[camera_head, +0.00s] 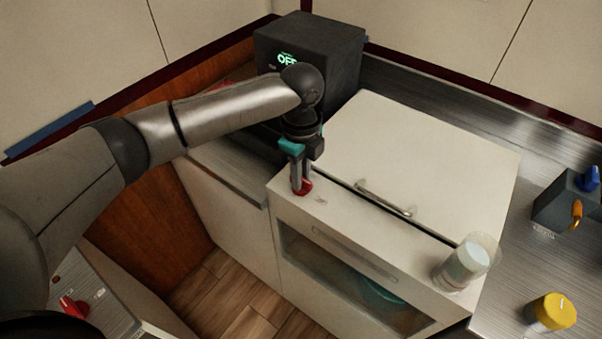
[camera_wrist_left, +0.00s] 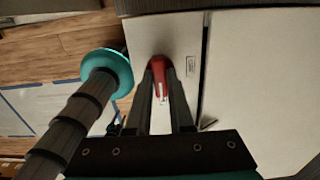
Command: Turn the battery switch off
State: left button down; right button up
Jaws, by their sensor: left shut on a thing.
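A red rotary switch (camera_head: 305,186) sits on the top front of the white cabinet. My left gripper (camera_head: 299,182) reaches down on it from above and is shut on it. In the left wrist view the red switch (camera_wrist_left: 159,64) lies between the tips of my left gripper (camera_wrist_left: 161,72), with a small printed label beside it. The fingers hide part of the switch, so its exact angle is hard to read. A second red switch (camera_head: 74,307) is on a pale panel at the lower left. My right gripper does not show clearly.
A dark box (camera_head: 340,50) with a green display partly reading "OFF" stands behind my left arm. A cabinet lid with a handle (camera_head: 384,199), a glass cup (camera_head: 466,262), a yellow knob (camera_head: 553,311) and a grey box with blue and orange parts (camera_head: 563,205) are at right.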

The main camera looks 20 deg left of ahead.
pick_arm(q)
jog(key=shift+r+n+p, duration=0.2)
jog(key=shift+n+p, duration=0.2)
jog(key=shift+p, duration=0.55)
jog(key=n+p, duration=0.9)
jog(key=p, duration=0.3)
jog(key=n+p, duration=0.2)
jog(key=n, duration=0.1)
jog(key=shift+n+p, duration=0.3)
jog(key=shift+p, duration=0.1)
jog(key=n+p, duration=0.2)
jog(key=n, duration=0.2)
jog(key=shift+f, duration=0.15)
jog(key=shift+n, duration=0.4)
jog(key=c, duration=0.8)
grip_release()
